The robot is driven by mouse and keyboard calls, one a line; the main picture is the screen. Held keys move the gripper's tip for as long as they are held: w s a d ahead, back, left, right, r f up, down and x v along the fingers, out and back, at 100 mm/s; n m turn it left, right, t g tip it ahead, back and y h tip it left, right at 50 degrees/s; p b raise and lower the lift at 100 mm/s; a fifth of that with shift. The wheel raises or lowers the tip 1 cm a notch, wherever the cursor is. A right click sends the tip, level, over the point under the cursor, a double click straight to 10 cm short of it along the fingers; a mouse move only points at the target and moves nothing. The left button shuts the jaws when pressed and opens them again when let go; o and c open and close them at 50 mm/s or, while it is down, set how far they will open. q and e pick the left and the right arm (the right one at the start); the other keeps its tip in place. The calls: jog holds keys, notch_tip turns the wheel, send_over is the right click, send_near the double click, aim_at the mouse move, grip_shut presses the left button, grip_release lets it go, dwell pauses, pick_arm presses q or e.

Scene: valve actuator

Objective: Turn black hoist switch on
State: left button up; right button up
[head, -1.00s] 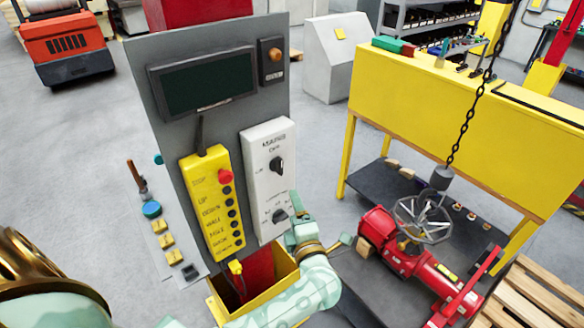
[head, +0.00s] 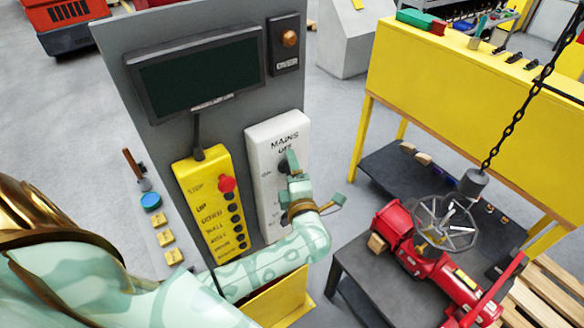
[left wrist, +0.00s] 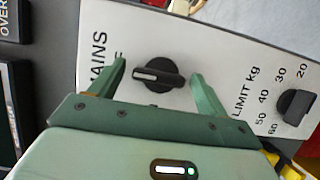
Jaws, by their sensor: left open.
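The black mains switch (left wrist: 168,78) is a rotary knob on the white MAINS panel (head: 264,212). In the left wrist view, its white mark points left, toward the partly hidden OFF lettering. My left gripper (head: 290,163) is in front of this panel and largely covers the knob in the head view. In the left wrist view, its two open green fingers (left wrist: 158,70) stand on either side of the knob, with visible gaps. I cannot tell how far the fingertips are from the panel face. My right gripper is not in view.
A second black knob (left wrist: 297,106), marked LIMIT kg, is on the same panel. A yellow pendant (head: 208,205) with a red button hangs to the left. A dark screen (head: 197,76) is above. A red valve (head: 440,275) with a handwheel lies on the dark table at right.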

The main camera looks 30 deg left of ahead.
pick_arm(q)
jog(key=shift+s, duration=0.1)
jog(key=shift+c, duration=0.6)
jog(key=shift+d, duration=0.1)
jog(key=c, duration=0.9)
jog(key=shift+o, duration=0.2)
jog(key=shift+f+n+g+y+b, duration=0.15)
jog(key=shift+n+g+y+b, duration=0.9)
jog(key=shift+n+b, duration=3.3)
jog(key=shift+f+n+g+y+b, duration=0.1)
jog(key=shift+n+g+y+b, duration=0.3)
jog(key=shift+n+y+b, duration=2.6)
jog(key=shift+f+n+g+y+b, duration=0.15)
jog(key=shift+n+g+b, duration=0.6)
jog(key=shift+n+b, duration=4.85)
jog(key=m+b, duration=0.3)
